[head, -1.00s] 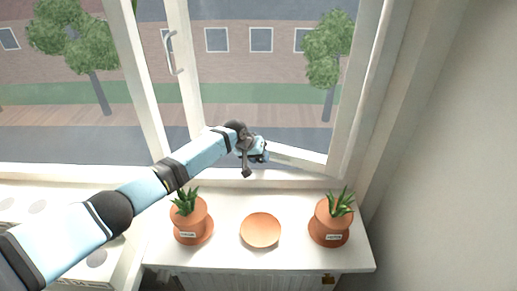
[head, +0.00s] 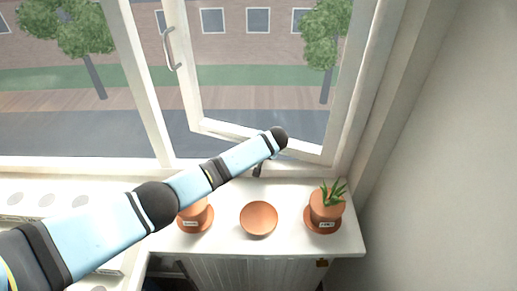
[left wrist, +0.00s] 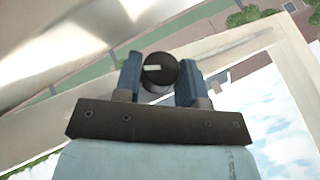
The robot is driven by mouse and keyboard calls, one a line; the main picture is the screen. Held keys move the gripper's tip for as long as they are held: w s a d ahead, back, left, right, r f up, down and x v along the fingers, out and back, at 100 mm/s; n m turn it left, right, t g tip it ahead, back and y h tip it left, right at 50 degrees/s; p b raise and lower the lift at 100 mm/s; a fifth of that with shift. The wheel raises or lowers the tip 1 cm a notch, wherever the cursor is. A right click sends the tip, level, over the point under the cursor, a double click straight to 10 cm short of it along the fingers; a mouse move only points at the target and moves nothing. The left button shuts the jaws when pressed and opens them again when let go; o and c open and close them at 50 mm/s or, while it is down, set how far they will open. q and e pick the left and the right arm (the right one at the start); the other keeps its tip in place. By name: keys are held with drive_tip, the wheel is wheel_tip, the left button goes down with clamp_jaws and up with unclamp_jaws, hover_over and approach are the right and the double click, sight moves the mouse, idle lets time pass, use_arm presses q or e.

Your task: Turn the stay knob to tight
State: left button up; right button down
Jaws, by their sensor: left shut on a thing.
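The stay knob (left wrist: 160,68) is a round black knob with a short white mark on its face, in the left wrist view. The mark lies almost level in that picture. My left gripper (left wrist: 159,80) has one blue finger on each side of the knob and is shut on it. In the head view my left arm reaches in from the left to the window's lower frame, and its last links hide the knob and most of the gripper. The window sash (head: 237,131) stands ajar. My right gripper is not in view.
On the white sill (head: 285,242) stand a left plant pot (head: 196,214), partly hidden by my arm, an empty terracotta saucer (head: 259,219) and a right plant pot (head: 326,207). The sash has a metal handle (head: 169,49). A wall (head: 450,160) bounds the right.

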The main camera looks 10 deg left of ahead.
use_arm(q)
drive_tip(key=shift+f+y+b, duration=0.1)
drive_tip(key=shift+y+b, duration=0.2)
drive_tip(key=shift+y, duration=0.6)
drive_tip(key=shift+t, duration=0.3)
drive_tip(key=o, duration=0.9)
